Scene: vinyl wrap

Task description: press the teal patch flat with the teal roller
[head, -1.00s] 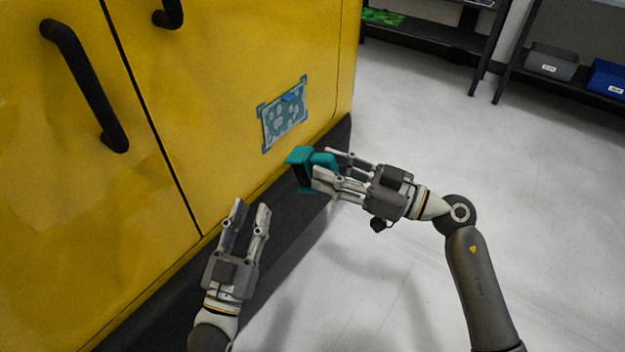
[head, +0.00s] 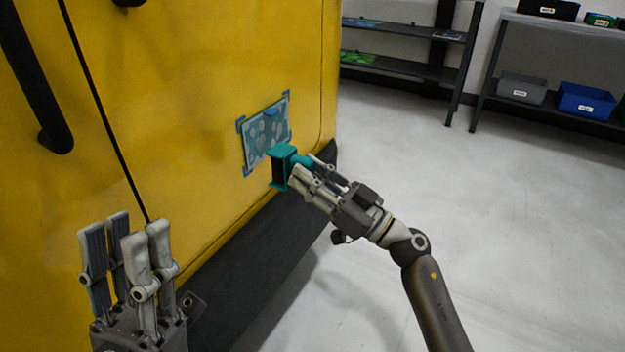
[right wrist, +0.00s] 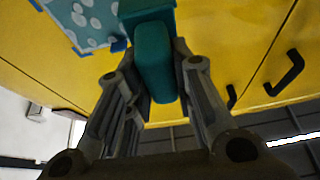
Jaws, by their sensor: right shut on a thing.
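The teal patch (head: 266,133) with pale bubble-like spots is on the yellow panel, with blue corner marks around it and a small blue tab at its top edge. It also shows at the top left of the right wrist view (right wrist: 88,16). My right gripper (head: 305,173) is shut on the teal roller (head: 282,166). The roller's head is at the patch's lower right corner in the head view; I cannot tell whether it touches. The roller's handle (right wrist: 154,62) is between the fingers in the right wrist view. My left gripper (head: 128,245) is open and empty at the lower left.
The yellow panel (head: 190,90) has a black handle (head: 35,90) at the left and a dark ledge (head: 270,245) below. Shelves with a grey bin (head: 522,88) and a blue bin (head: 587,101) stand at the back right. The floor (head: 480,220) is clear.

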